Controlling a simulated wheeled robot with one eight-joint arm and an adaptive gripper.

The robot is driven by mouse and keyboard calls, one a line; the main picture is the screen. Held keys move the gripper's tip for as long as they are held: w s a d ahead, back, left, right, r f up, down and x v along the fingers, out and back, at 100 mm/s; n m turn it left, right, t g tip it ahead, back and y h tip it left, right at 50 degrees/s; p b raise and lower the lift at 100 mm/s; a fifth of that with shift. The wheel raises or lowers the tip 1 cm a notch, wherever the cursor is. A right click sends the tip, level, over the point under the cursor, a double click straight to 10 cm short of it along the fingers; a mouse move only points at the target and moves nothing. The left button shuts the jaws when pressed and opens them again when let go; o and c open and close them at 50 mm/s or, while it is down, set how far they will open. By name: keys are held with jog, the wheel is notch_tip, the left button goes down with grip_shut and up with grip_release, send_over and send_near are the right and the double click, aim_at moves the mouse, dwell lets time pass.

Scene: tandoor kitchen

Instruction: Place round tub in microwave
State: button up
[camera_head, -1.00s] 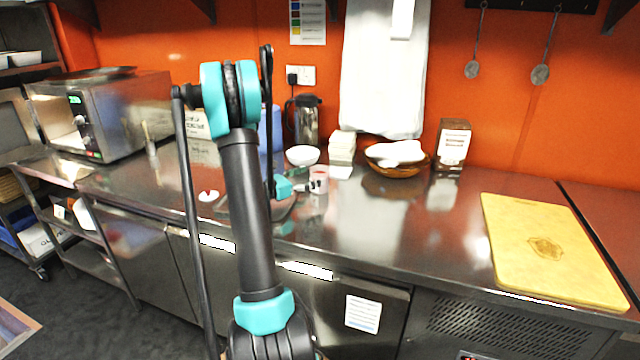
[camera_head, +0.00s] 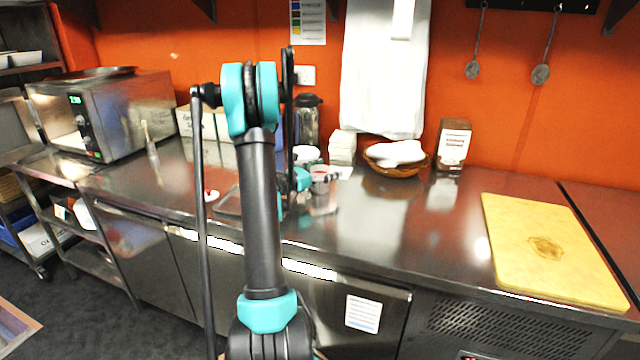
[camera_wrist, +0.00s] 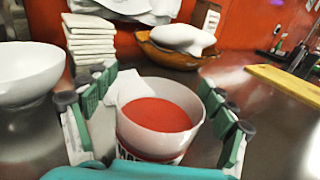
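The round tub (camera_wrist: 160,125), white with a red surface inside, stands on the steel counter. In the wrist view it sits between the two green-padded fingers of my gripper (camera_wrist: 165,105). The fingers are spread, with a visible gap at the tub's right side; contact on the left is unclear. In the head view the tub (camera_head: 320,174) is small and partly hidden by my gripper (camera_head: 308,180).
A white bowl (camera_wrist: 30,75) stands left of the tub. Stacked white containers (camera_wrist: 90,42) and a wooden bowl (camera_wrist: 165,52) stand behind it. A yellow cutting board (camera_head: 550,250) lies at the right. Boxes (camera_head: 210,125) stand between microwave and gripper. The counter's middle right is clear.

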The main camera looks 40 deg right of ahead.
jog(key=c, duration=1.7)
jog(key=shift+r, duration=0.2)
